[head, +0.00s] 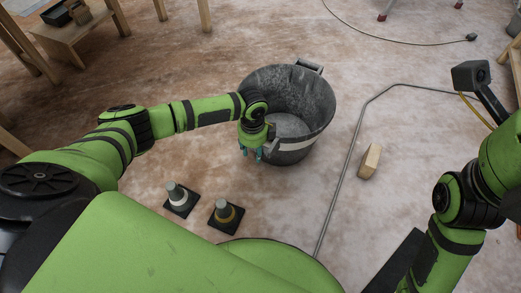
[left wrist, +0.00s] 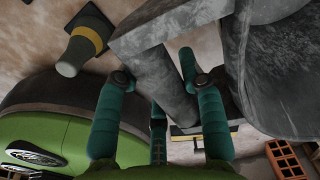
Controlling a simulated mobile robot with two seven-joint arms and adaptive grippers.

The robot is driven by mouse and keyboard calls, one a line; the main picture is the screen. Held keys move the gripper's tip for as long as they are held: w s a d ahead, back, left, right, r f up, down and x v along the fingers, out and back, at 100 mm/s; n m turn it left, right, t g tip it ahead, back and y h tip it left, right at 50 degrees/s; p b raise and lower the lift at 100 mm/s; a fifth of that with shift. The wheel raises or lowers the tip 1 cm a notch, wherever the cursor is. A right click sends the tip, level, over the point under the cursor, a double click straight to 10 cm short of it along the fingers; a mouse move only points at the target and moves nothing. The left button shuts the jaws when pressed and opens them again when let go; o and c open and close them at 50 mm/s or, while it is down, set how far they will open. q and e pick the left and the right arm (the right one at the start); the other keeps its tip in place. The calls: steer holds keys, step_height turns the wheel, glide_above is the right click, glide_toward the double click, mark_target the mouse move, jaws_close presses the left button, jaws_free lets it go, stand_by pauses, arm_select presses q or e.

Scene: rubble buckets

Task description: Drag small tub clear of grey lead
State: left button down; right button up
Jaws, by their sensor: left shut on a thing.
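The tub (head: 324,116) is a round, scuffed dark grey bucket standing upright on the floor in the head view. My left gripper (head: 252,153) is at its near left side. In the left wrist view, my left gripper's teal fingers (left wrist: 160,85) are shut around a grey handle piece at the tub's rim; the tub wall (left wrist: 285,85) fills the right. The grey lead (head: 351,146) lies on the floor right of the tub, with a narrow strip of bare floor showing between them. My right arm is at the right edge; its gripper is out of view.
A pale block (head: 370,161) lies right of the lead. A dark lamp-like unit (head: 471,75) stands far right. A black cord (head: 400,42) crosses the back. Floor left of the tub is open.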

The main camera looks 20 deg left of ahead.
arm_select(q)
steer(key=shift+a, duration=1.1)
steer(key=a+p, duration=0.1)
steer(key=a, duration=0.5)
steer(key=a, duration=0.6)
stand_by(0.5)
steer(key=shift+a, duration=0.1)
